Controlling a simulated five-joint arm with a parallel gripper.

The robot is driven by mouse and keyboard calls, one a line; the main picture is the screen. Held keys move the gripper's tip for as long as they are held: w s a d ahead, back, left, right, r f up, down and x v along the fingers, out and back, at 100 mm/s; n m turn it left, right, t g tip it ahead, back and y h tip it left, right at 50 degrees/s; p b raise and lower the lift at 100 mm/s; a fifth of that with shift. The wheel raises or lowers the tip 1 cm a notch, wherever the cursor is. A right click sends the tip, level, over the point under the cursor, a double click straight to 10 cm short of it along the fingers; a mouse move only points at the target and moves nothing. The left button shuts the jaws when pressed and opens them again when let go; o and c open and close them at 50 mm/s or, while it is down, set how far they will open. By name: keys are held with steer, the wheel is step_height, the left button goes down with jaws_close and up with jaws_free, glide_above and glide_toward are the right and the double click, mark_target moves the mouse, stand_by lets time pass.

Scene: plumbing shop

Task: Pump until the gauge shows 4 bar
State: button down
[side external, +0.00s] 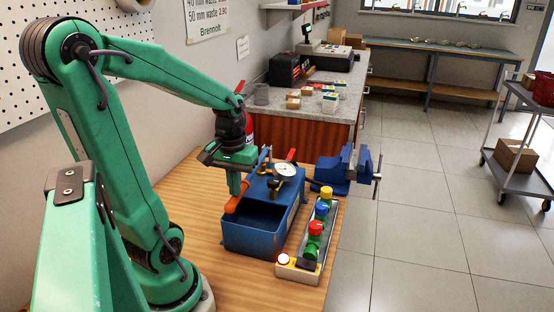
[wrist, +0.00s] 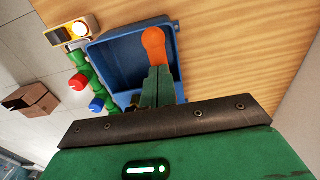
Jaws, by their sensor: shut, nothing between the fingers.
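The blue test pump (side external: 253,233) is an open-topped box on the wooden bench, with a round white gauge (side external: 285,170) on its far part. The gauge needle is too small to read. An orange lever grip (side external: 236,204) slants at the box's left side; it also shows in the wrist view (wrist: 153,45). My gripper (side external: 236,192) points down at the orange grip, with its green fingers (wrist: 157,82) shut together and nothing held. The fingertips overlap the near end of the grip in the wrist view; I cannot tell whether they touch it.
A tray (side external: 290,272) with a white button and green valves with red, blue and yellow knobs stands right of the pump. A blue vise (side external: 345,165) is at the bench's far right corner. A hose links pump and valves near the vise. Bare bench (side external: 195,195) lies left of the pump.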

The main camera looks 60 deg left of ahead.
step_height(320, 180, up, 12)
steer(key=w+a, duration=0.1)
steer(key=shift+w+a, duration=0.15)
steer(key=shift+a, duration=0.05)
stand_by(0.4)
steer(key=shift+f, duration=0.1)
steer(key=shift+s+d+f, duration=0.25)
steer(key=shift+f, duration=1.7)
steer(key=shift+s+d+f, duration=0.25)
steer(key=shift+f, duration=1.65)
steer(key=shift+s+d+f, duration=0.25)
steer(key=shift+f, duration=1.7)
step_height(320, 180, up, 12)
steer(key=w+a, duration=0.1)
steer(key=shift+w+a, duration=0.25)
steer(key=shift+r, duration=2.4)
steer(key=shift+d, duration=0.1)
